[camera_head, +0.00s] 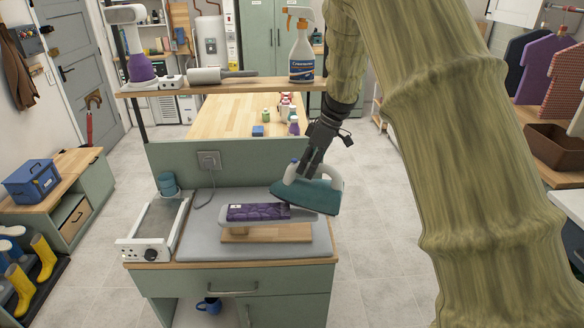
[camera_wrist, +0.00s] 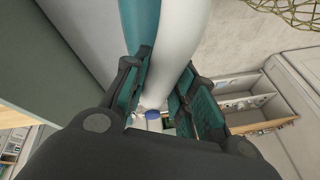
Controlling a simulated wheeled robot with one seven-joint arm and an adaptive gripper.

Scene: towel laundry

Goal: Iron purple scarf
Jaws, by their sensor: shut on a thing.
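The purple scarf (camera_head: 258,212) lies folded on a small ironing board (camera_head: 308,217) with a wooden base, on the grey mat of the green cabinet. My gripper (camera_head: 312,165) is shut on the handle of the teal and white iron (camera_head: 308,195). The iron is tilted at the right end of the board, over or just beside the scarf's right edge; I cannot tell whether it touches. In the wrist view the fingers (camera_wrist: 165,95) close around the white handle (camera_wrist: 178,50), with the teal body (camera_wrist: 140,22) beside it.
A metal-framed tray (camera_head: 155,235) with a knob stands left of the mat (camera_head: 203,247), with a teal jar (camera_head: 167,184) behind it. A socket with a cord (camera_head: 208,160) is on the back panel. A shelf (camera_head: 230,85) above holds a spray bottle (camera_head: 301,50) and a lint roller (camera_head: 207,75).

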